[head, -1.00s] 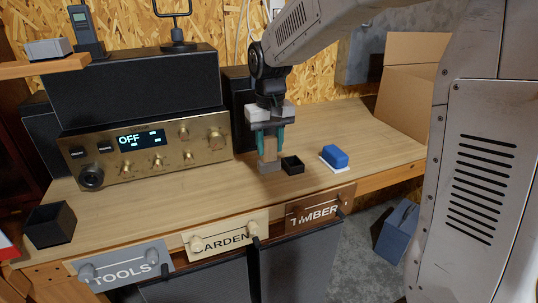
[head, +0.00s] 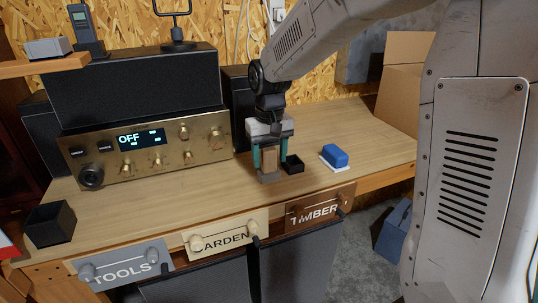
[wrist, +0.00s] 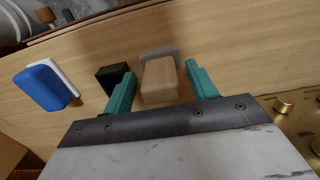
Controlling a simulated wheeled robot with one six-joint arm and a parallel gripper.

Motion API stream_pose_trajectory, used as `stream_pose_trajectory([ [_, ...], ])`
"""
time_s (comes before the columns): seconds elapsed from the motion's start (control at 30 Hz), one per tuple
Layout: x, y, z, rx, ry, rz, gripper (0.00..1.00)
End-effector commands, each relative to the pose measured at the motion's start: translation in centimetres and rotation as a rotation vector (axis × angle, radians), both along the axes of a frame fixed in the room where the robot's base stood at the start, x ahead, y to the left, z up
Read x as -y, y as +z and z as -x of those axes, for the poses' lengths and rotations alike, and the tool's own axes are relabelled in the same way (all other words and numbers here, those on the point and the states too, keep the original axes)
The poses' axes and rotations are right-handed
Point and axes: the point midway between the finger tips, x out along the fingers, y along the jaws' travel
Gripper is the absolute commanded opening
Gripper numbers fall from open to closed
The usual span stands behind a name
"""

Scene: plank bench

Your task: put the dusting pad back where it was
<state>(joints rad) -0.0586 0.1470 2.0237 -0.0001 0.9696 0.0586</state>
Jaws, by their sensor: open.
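A wooden block on a grey base (head: 269,177) stands on the bench, left of a small black open box; it looks like the dusting pad, though a blue pad with a white base (head: 335,156) could also fit that name. My gripper (head: 270,162) is over the wooden block, its teal fingers open on either side. In the wrist view the wooden block (wrist: 160,82) sits between the fingers with a gap on each side. The blue pad (wrist: 45,87) lies apart, beyond the black box (wrist: 112,77).
The small black box (head: 293,165) stands close to the wooden block's right. A brass-fronted radio (head: 150,155) is at the back left, and a larger black box (head: 50,225) at the front left. The drawers (head: 230,236) line the front edge. Bare bench lies left of the block.

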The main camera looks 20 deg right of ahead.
Motion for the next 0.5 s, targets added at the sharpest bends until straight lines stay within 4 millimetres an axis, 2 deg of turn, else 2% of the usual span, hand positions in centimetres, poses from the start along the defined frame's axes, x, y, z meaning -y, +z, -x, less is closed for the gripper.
stream_pose_trajectory([
  [0.17, 0.0, 1.4, -0.1, 0.003, 0.0, 0.0, 0.58],
  [0.5, 0.0, 8.4, -0.1, 0.005, 0.0, 0.0, 0.58],
])
